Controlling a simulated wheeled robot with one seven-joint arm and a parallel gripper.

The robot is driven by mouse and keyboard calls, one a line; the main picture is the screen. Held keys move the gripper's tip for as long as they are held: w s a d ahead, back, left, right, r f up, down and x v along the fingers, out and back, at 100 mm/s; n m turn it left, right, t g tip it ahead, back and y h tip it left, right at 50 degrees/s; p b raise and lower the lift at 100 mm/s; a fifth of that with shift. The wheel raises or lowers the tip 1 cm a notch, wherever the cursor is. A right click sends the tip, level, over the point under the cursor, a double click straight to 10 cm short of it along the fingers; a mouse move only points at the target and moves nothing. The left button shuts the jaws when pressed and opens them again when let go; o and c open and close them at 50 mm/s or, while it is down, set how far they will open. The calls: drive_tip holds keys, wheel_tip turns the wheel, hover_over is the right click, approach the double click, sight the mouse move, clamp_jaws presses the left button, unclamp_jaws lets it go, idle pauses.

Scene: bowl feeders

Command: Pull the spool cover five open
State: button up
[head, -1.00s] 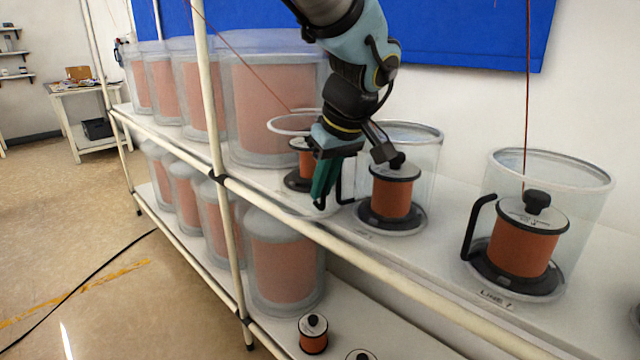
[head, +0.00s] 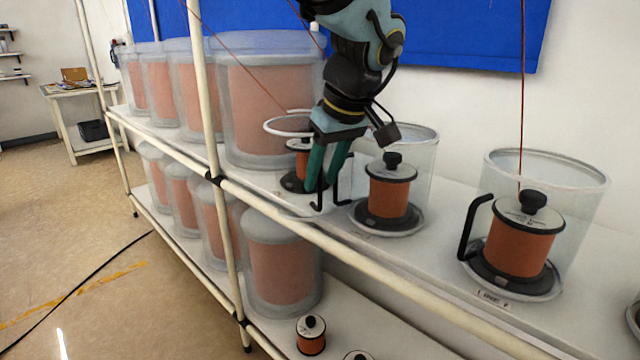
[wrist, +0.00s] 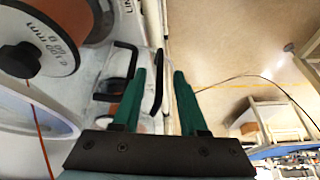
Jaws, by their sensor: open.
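My gripper (head: 328,182) has green fingers spread apart, with nothing held. It is at the shelf's front edge, before the leftmost small spool (head: 303,165). That spool's clear cover (head: 288,125) shows a round rim; my gripper hides much of the rest. A thin black handle (head: 317,196) shows by the fingertips. In the wrist view a black handle bar (wrist: 158,82) appears between the open fingers (wrist: 159,75); whether they touch it I cannot tell. The neighbouring clear cover (head: 420,165) on the right, with its own black handle (head: 345,180), stands around an orange spool (head: 389,195).
Another covered spool (head: 518,245) stands at the right, its label blurred. Large clear drums (head: 270,110) fill the upper shelf at left. A white rail (head: 400,265) runs along the front edge, and a post (head: 207,90) rises left. Floor in front is open.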

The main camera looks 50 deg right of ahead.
drive_tip(key=d+v, duration=0.1)
drive_tip(key=v, duration=0.7)
drive_tip(key=shift+a, duration=0.45)
drive_tip(key=shift+w, duration=0.1)
drive_tip(key=shift+y, duration=0.3)
drive_tip(key=w+a, duration=0.1)
drive_tip(key=w, duration=0.1)
drive_tip(key=w+a+p, duration=0.1)
drive_tip(key=w, duration=0.2)
drive_tip(key=w+a+f, duration=0.1)
drive_tip(key=w, duration=0.1)
drive_tip(key=shift+w+p, duration=0.25)
drive_tip(key=shift+p, duration=0.05)
drive_tip(key=w+a+f+n+g+p, duration=0.1)
drive_tip(key=w+a+f+p, duration=0.15)
drive_tip(key=w+a, duration=0.85)
drive_tip(key=w+a+f+g+p, duration=0.1)
drive_tip(key=w+a+f+p, duration=0.15)
drive_tip(key=w+a, duration=0.9)
drive_tip(key=s+a+f+p, duration=0.1)
drive_tip(key=s+a+p, duration=0.1)
drive_tip(key=a, duration=1)
drive_tip(key=s+a+f+n+p, duration=0.1)
drive_tip(key=s+a+p, duration=0.1)
drive_tip(key=a, duration=1)
drive_tip(key=shift+s+a+n+g+y+p, duration=0.2)
drive_tip(key=shift+s+n+g+y+p, duration=0.15)
drive_tip(key=shift+p, duration=0.2)
